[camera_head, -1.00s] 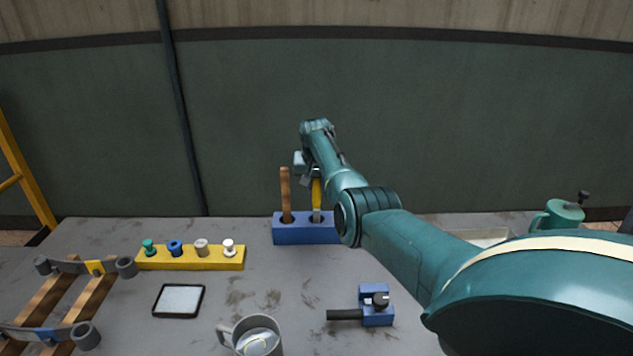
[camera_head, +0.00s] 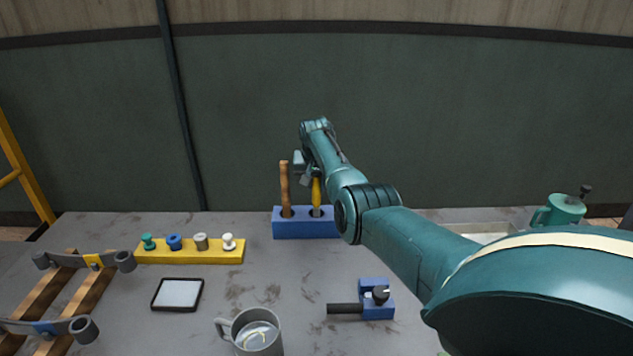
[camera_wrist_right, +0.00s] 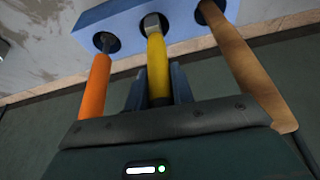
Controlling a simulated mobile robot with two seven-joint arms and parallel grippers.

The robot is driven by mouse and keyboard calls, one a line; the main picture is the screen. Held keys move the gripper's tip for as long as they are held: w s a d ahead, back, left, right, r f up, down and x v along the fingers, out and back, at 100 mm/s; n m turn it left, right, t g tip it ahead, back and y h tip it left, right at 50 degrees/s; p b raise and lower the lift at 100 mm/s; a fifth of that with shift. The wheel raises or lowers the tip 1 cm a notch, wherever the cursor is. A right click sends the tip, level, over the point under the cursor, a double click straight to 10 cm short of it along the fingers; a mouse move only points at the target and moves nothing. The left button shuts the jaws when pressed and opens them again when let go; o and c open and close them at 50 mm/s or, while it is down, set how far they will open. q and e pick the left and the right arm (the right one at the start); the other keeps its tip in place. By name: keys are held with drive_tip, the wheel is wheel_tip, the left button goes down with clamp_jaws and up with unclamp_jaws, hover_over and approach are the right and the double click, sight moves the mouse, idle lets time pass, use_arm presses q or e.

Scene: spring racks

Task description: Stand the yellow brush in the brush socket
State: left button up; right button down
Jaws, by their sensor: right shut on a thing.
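The yellow brush (camera_head: 316,190) stands upright over a round hole of the blue socket block (camera_head: 290,230) at the back of the table. In the right wrist view the yellow brush (camera_wrist_right: 156,60) has its metal end at the middle hole of the block (camera_wrist_right: 120,22); how deep it sits I cannot tell. My right gripper (camera_head: 312,174) is shut on the brush's handle, and its fingers (camera_wrist_right: 158,92) show on both sides of it. My left gripper is not in view.
A brown wooden handle (camera_head: 284,185) and an orange handle (camera_wrist_right: 95,85) stand in the neighbouring holes. A yellow peg rack (camera_head: 190,256), a black-framed pad (camera_head: 178,294), a grey mug (camera_head: 258,338) and a blue clamp-like block (camera_head: 376,311) are on the table.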

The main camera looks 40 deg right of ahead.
drive_tip(key=shift+f+b, duration=0.35)
drive_tip(key=shift+f, duration=0.3)
drive_tip(key=c, duration=1.1)
unclamp_jaws()
